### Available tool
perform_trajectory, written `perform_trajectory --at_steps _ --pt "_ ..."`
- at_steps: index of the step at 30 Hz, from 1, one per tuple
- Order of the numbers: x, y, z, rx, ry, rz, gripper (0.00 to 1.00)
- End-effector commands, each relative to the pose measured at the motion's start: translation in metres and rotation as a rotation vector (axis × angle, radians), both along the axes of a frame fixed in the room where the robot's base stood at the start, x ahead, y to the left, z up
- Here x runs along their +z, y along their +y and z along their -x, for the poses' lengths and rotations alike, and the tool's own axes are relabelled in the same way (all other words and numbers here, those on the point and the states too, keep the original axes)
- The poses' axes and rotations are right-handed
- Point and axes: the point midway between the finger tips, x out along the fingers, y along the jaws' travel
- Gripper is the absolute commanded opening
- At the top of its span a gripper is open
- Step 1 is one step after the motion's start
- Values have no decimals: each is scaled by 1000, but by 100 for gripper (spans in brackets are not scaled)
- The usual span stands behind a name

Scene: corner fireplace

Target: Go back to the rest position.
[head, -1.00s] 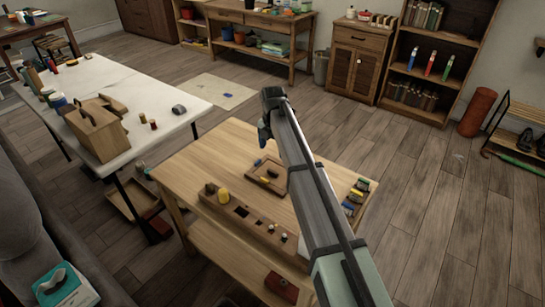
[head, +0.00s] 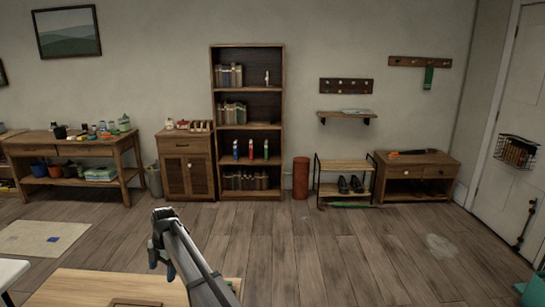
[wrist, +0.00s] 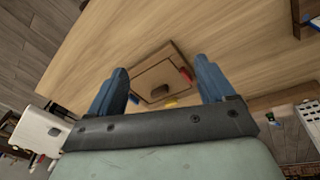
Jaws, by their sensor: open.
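My gripper (head: 160,262) shows at the bottom of the head view, above the wooden table (head: 85,287). In the wrist view my gripper (wrist: 162,72) has its two blue fingers spread wide apart with nothing between them. Beyond the fingers, a small square wooden tray (wrist: 145,73) lies on the table top (wrist: 215,32). A dark brown piece (wrist: 160,91) lies in the tray, with a red piece (wrist: 186,74) and a yellow piece (wrist: 170,101) at its edges. The finger bases hide part of the table.
A white table (wrist: 38,128) stands at the left in the wrist view. In the head view a bookshelf (head: 249,120), a cabinet (head: 187,165), a workbench (head: 75,150) and a shoe rack (head: 345,180) line the back wall. The floor (head: 330,250) ahead is largely clear.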

Motion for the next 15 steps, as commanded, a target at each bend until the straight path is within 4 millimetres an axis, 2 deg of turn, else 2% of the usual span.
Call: perform_trajectory --at_steps 1,6,11,15 --pt "-6 -21 -15 -68 14 -20 82" --pt "-21 -80 -58 -295 58 -101 82" --pt "-34 -140 -95 -513 103 -178 82" --pt "-45 -196 -122 -707 146 -246 82"
